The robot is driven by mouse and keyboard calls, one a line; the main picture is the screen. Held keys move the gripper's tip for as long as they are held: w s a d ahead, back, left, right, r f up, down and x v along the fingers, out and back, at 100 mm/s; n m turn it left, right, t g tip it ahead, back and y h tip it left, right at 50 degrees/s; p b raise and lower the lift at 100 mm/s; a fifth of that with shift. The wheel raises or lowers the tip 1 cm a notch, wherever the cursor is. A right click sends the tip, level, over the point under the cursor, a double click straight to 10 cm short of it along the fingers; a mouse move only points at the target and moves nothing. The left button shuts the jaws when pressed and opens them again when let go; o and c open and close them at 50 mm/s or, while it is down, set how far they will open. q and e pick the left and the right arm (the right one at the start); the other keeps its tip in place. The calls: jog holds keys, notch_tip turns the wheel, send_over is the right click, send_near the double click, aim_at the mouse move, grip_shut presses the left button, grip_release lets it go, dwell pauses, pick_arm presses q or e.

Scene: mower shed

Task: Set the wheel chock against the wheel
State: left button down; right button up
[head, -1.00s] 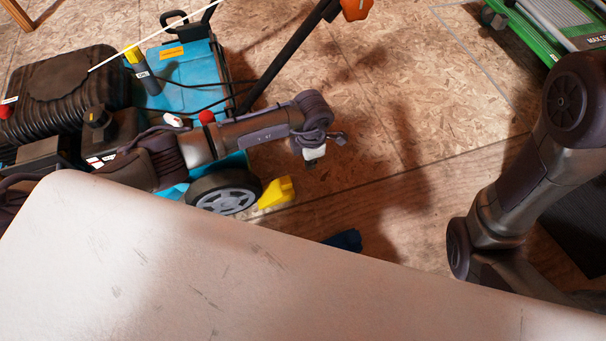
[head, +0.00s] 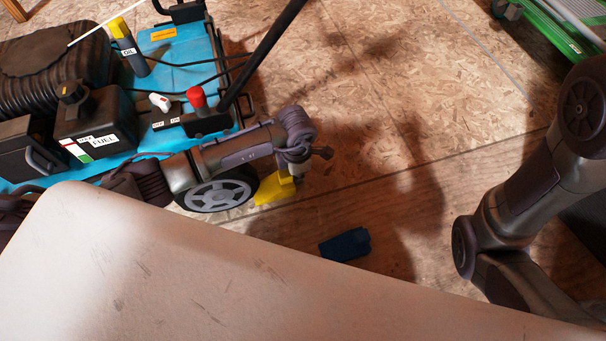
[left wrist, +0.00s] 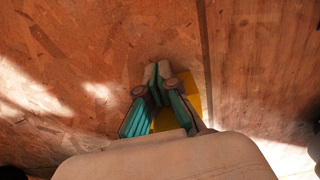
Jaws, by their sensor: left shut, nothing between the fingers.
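The yellow wheel chock (head: 268,191) lies on the floor just right of the mower's grey-spoked black wheel (head: 218,191). Its left end is very close to the tyre; I cannot tell whether they touch. My left gripper (head: 294,174) is over the chock's right part and hides some of it. In the left wrist view the fingers (left wrist: 157,72) are shut with nothing between them, and the yellow chock (left wrist: 192,92) shows behind and beside them. My right arm is at the right edge of the head view, but its gripper is out of sight.
The blue mower (head: 185,62) with its black handle bar (head: 262,60) stands at the left, beside my left arm. A dark blue block (head: 345,244) lies on the floor right of the chock. A green machine (head: 560,30) is at the top right. The floor between is clear.

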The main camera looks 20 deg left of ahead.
aim_at(285, 180)
pick_arm(q)
jog(key=shift+s+a+r+p, duration=0.15)
jog(key=shift+s+a+p, duration=0.25)
jog(key=shift+a+p, duration=0.2)
jog(key=shift+s+a+r+p, duration=0.1)
jog(key=shift+s+a+p, duration=0.25)
jog(key=shift+a+p, duration=0.25)
jog(key=shift+s+a, duration=0.2)
jog(key=shift+s, duration=0.05)
jog(key=shift+f, duration=0.2)
